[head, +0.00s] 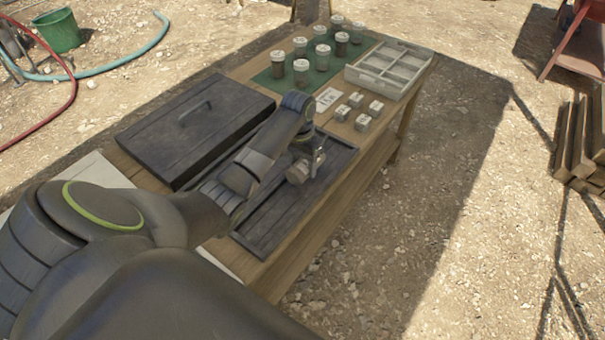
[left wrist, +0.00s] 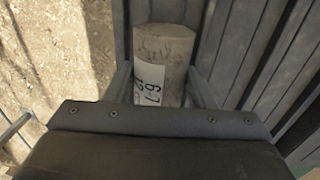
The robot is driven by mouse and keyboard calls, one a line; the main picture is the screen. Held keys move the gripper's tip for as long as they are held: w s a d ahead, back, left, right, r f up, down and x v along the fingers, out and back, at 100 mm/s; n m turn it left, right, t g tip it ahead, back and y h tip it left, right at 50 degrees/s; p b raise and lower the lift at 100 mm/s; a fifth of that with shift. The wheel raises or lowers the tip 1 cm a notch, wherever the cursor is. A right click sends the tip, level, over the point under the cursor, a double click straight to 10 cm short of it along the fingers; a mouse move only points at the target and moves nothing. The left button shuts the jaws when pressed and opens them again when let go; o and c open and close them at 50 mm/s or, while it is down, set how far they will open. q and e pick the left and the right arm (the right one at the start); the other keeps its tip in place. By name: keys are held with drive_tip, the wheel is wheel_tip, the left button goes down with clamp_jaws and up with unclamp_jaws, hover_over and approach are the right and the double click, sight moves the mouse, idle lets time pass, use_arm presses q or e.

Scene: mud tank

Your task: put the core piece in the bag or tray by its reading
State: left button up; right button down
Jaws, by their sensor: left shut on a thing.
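My left gripper (left wrist: 160,88) is shut on the core piece (left wrist: 165,48), a short pale grey-brown cylinder. In the head view my left gripper (head: 306,165) is over the dark grooved core box (head: 262,232), and the grooves (left wrist: 238,50) show beside and below the core in the left wrist view. I cannot tell whether the core touches the box. A pale compartment tray (head: 374,83) stands at the table's far right. No bag is clearly recognisable. My right gripper is out of view.
A dark lidded case (head: 215,130) with a handle lies left of my arm. Several lidded jars (head: 301,72) stand on a green mat (head: 270,87). Open gravel lies right of the table.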

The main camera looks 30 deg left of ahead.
sight(301, 161)
use_arm(q)
drive_tip(key=shift+f, duration=1.9)
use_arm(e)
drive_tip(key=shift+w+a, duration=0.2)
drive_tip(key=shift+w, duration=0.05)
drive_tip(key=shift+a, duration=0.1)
use_arm(q)
drive_tip(key=o, duration=1.2)
drive_tip(key=shift+f, duration=0.15)
drive_tip(key=r, duration=1.2)
drive_tip(key=shift+a+r, duration=0.15)
drive_tip(key=shift+a, duration=0.2)
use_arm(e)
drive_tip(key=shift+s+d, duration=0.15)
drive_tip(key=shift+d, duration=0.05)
